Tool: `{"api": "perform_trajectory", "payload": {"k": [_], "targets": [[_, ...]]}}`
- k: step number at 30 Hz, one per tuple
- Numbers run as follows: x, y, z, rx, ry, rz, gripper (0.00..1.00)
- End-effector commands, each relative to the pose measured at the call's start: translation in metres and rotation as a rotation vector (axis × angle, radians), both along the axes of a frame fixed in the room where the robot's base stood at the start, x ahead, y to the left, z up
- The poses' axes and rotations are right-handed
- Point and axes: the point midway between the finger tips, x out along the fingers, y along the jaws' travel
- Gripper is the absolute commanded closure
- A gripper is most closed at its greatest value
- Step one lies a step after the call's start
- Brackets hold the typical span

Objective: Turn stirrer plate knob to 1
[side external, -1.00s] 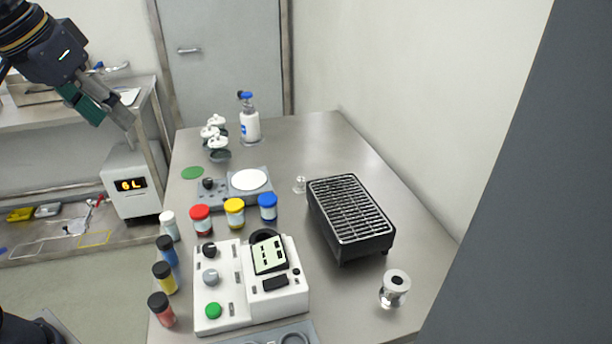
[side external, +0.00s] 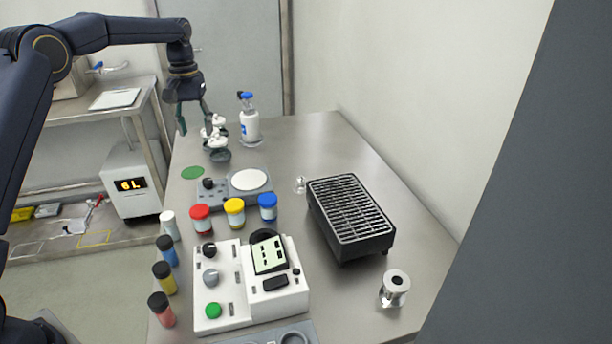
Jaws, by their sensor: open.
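The stirrer plate (side external: 236,190) is a low grey unit with a white round top (side external: 249,180), toward the back left of the steel table. Its black knob (side external: 208,183) sits at its left end. The knob's setting is too small to read.
White-topped items (side external: 216,134) stand close to the gripper's right finger, with a white bottle (side external: 250,126) beside them. Red, yellow (side external: 234,212) and blue jars stand in front of the stirrer plate. A white control box (side external: 252,284) and a black grill (side external: 350,218) are nearer.

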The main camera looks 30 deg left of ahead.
Motion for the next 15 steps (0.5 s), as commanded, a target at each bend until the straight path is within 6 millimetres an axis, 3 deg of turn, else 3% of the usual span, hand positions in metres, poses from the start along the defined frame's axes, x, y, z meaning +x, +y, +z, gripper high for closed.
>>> {"api": "perform_trajectory", "payload": {"k": [15], "targets": [[-0.001,-0.001,-0.118,-0.002,0.003,-0.001,0.45]]}}
